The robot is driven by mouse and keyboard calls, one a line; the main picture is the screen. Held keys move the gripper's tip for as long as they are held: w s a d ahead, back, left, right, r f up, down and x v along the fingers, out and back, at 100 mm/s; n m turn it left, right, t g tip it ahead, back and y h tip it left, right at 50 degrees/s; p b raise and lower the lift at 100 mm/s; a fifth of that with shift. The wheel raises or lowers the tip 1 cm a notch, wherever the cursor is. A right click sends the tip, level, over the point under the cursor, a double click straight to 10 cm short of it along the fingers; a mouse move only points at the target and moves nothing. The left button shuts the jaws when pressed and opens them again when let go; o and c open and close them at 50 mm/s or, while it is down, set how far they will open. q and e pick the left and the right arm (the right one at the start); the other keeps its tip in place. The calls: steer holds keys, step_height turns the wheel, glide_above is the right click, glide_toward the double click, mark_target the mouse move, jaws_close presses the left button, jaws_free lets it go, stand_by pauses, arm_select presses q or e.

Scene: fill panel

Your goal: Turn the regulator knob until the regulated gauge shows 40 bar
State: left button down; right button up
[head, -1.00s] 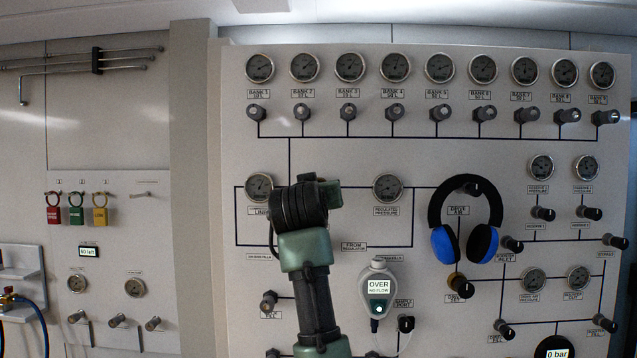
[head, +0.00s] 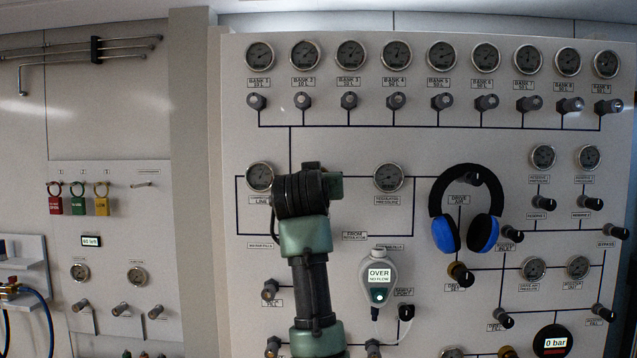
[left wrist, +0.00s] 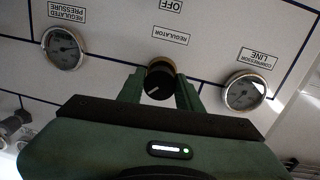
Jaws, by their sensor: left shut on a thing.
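The regulator knob (left wrist: 159,82) is black with a white pointer line and a brass-coloured collar. It shows in the left wrist view, under the REGULATOR label. My left gripper (left wrist: 160,92) is shut on it, with one green finger on each side. In the head view my left arm hides the knob and the fingertips. The regulated pressure gauge (head: 388,177) is a round dark dial right of my arm; it also shows upside down in the left wrist view (left wrist: 64,47). Its reading is too small to tell. My right gripper is not in view.
The compressor line gauge (head: 260,177) is left of my arm. Blue and black ear defenders (head: 481,232) hang to the right over other valves. A grey handheld meter (head: 379,275) reading OVER hangs below. Rows of bank gauges and knobs run along the top.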

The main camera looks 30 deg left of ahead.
arm_select(q)
steer(key=c, duration=1)
jaws_free()
steer(key=shift+o, duration=0.2)
steer(key=b+v, duration=0.4)
steer(key=v, duration=0.4)
steer(key=shift+b, duration=0.3)
steer(key=shift+w+a, duration=0.1)
steer(key=shift+a, duration=0.05)
stand_by(0.7)
